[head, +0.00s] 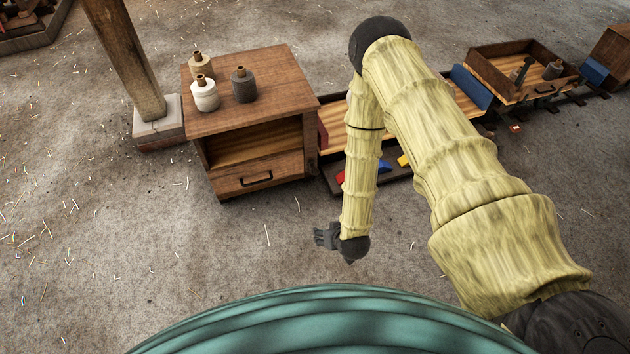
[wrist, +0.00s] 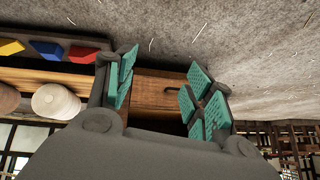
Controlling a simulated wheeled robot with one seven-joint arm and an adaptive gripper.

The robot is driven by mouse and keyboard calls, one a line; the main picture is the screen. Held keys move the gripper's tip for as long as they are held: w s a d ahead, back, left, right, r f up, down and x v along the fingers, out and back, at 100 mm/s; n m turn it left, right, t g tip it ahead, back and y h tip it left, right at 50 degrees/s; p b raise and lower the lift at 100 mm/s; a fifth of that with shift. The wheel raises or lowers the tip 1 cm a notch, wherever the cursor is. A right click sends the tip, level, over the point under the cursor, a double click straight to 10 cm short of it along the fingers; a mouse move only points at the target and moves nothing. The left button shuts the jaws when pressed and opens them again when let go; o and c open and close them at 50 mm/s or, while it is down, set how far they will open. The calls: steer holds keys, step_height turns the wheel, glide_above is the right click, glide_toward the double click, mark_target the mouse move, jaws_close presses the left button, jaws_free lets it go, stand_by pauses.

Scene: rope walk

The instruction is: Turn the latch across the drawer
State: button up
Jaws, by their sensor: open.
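A brown wooden cabinet (head: 240,112) stands left of my arm, with an open shelf space above a drawer (head: 235,185). The drawer looks closed and has a dark bar handle (head: 257,180). A small dark fitting (head: 312,167) sits at the cabinet's right front edge; I cannot tell whether it is the latch. My gripper (head: 325,237) is open and empty, in front and to the right of the cabinet, pointing left. In the wrist view the drawer (wrist: 150,97) shows between the teal finger pads of my gripper (wrist: 162,90), apart from them.
A wooden post (head: 128,60) on a pale block is at the left. Behind my arm are low trays with red, blue and yellow blocks (head: 403,160). A wooden box (head: 515,70) stands at the back right. The floor before the cabinet is clear.

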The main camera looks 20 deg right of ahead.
steer(key=w+d+f+t+b, duration=0.1)
steer(key=w+f+t+b, duration=0.2)
steer(key=w+f+b, duration=0.4)
steer(key=w+d+f+t+b, duration=0.1)
steer(key=w+f+t+b, duration=0.3)
steer(key=w, duration=0.6)
steer(key=m+t+h+b, duration=0.15)
steer(key=t+b, duration=0.25)
steer(key=b, duration=0.7)
glide_toward(316, 174)
steer(key=w+b, duration=0.3)
steer(key=w, duration=0.6)
steer(key=shift+w, duration=0.4)
steer(key=shift+w+r+b, duration=0.2)
steer(key=shift+w+b, duration=0.25)
steer(key=shift+w, duration=0.35)
steer(key=c, duration=1.1)
